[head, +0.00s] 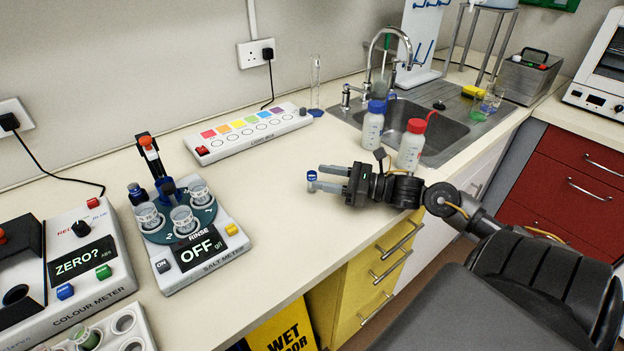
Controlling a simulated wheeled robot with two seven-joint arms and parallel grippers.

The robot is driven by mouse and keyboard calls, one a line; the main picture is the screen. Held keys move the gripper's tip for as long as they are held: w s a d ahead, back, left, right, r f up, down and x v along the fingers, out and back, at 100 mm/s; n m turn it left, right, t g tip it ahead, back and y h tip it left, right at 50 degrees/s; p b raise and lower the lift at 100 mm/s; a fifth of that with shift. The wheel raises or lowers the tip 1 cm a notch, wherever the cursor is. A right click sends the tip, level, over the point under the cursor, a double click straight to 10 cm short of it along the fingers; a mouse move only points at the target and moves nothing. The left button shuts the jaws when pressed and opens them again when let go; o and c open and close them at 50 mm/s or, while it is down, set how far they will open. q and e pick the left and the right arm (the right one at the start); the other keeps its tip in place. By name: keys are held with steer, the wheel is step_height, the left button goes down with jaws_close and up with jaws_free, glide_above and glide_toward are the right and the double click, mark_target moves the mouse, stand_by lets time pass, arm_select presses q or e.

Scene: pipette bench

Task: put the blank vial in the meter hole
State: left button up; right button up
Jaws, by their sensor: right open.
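A small vial with a blue cap (311,175) is at the fingertips of my right gripper (318,178), over the middle of the bench. The gripper is open, its fingers pointing left; I cannot tell whether they touch the vial or whether it stands on the bench. Whether it is the blank vial is not readable. The colour meter (98,285) is at the far left, its display reading "ZERO?". Its dark round hole (15,295) looks empty and is partly cut by the frame edge. My left gripper is not in view.
A vial rack (140,325) with a green vial is at bottom left. The salt meter (205,262), reading OFF, stands right of the colour meter. A light box (247,133) is behind. Wash bottles (410,145) stand by the sink. The bench between salt meter and gripper is clear.

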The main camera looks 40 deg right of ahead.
steer(key=shift+x, duration=0.95)
steer(key=c, duration=0.4)
jaws_close()
steer(key=shift+r, duration=0.5)
step_height(320, 180, up, 2)
steer(key=shift+s+r+b, duration=0.1)
steer(key=shift+r+b, duration=0.05)
steer(key=shift+b, duration=0.45)
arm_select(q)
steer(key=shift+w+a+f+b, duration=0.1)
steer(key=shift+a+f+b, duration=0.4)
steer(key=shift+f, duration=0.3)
arm_select(e)
steer(key=s+d+r, duration=0.1)
steer(key=s+r, duration=0.8)
steer(key=s, duration=0.4)
steer(key=shift+s+d+r, duration=0.3)
steer(key=shift+d+r, duration=0.1)
